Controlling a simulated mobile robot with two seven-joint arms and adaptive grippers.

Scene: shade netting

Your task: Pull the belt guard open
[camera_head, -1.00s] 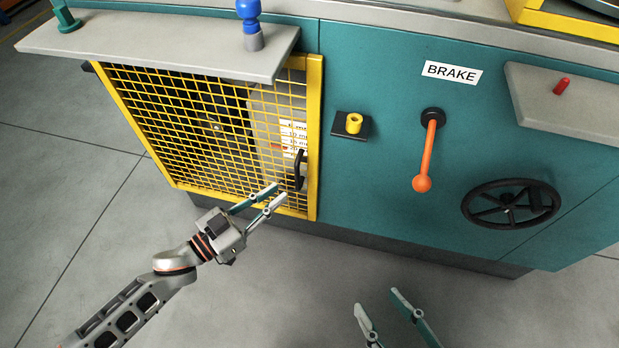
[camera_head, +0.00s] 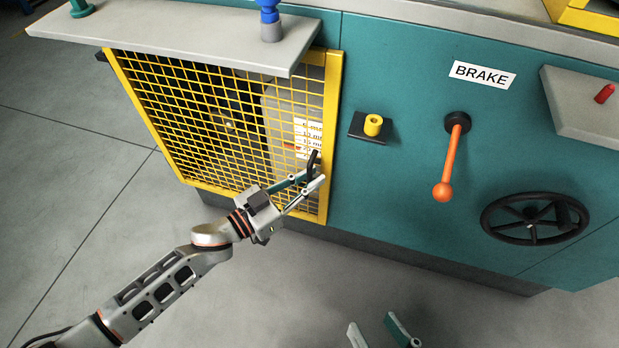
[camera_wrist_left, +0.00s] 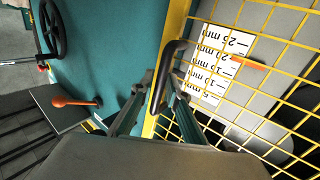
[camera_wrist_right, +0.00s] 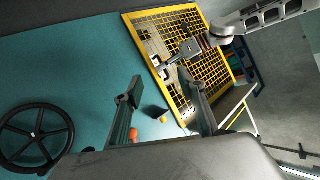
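The belt guard is a yellow mesh panel with a yellow frame (camera_head: 332,130), in the left of the head view. It looks shut against the teal machine. Its black handle (camera_head: 313,163) is on the frame's right side; it also shows in the left wrist view (camera_wrist_left: 163,75). My left gripper (camera_head: 312,179) is at the handle, open, with one finger on each side of the bar in the left wrist view. I cannot tell whether the fingers touch it. My right gripper (camera_head: 376,332) is open and empty, low in front of the machine; its fingers stand apart in the right wrist view (camera_wrist_right: 162,98).
A grey shelf (camera_head: 160,35) juts out above the guard. To its right are a yellow knob (camera_head: 373,125), an orange brake lever (camera_head: 452,160), a black handwheel (camera_head: 535,218) and another grey ledge (camera_head: 585,115). The floor (camera_head: 60,190) in front is clear.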

